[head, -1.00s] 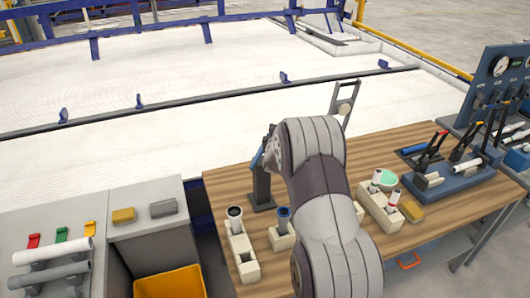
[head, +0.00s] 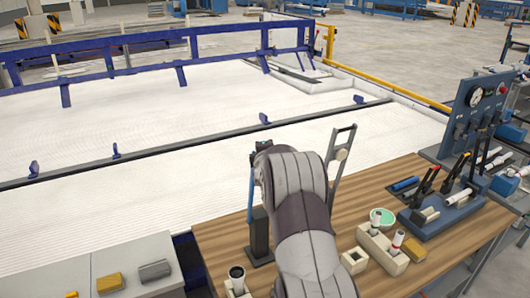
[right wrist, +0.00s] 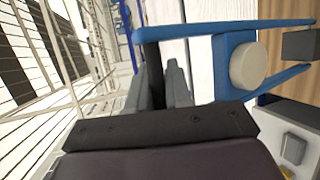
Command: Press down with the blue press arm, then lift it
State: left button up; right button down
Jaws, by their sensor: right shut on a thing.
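The blue press arm (head: 252,190) stands steeply up from its black post (head: 260,238) at the table's left side. Its upper end is mostly hidden behind my right arm. In the right wrist view, the press arm (right wrist: 225,50) has two blue rails and a beige round pad (right wrist: 248,64). The exact contact is partly hidden. In the head view, its fingers are hidden behind my forearm. My left gripper is not in view.
On the wooden table (head: 360,192), a pale block with short pipes (head: 384,247) stands at the right, beyond my arm. A blue lever panel (head: 475,110) is at the far right.

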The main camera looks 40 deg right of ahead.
jog(key=shift+s+a+f, duration=0.1)
jog(key=shift+a+f, duration=0.05)
jog(key=shift+f, duration=0.7)
jog(key=c, duration=1.1)
grip_release()
jog(key=shift+c, duration=0.2)
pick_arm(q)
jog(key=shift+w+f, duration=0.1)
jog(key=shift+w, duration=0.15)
pick_arm(e)
jog(key=shift+w+r, duration=0.15)
jog(key=shift+w, duration=0.25)
jog(key=shift+d+r, duration=0.2)
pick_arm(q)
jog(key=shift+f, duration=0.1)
pick_arm(e)
jog(key=shift+s, duration=0.15)
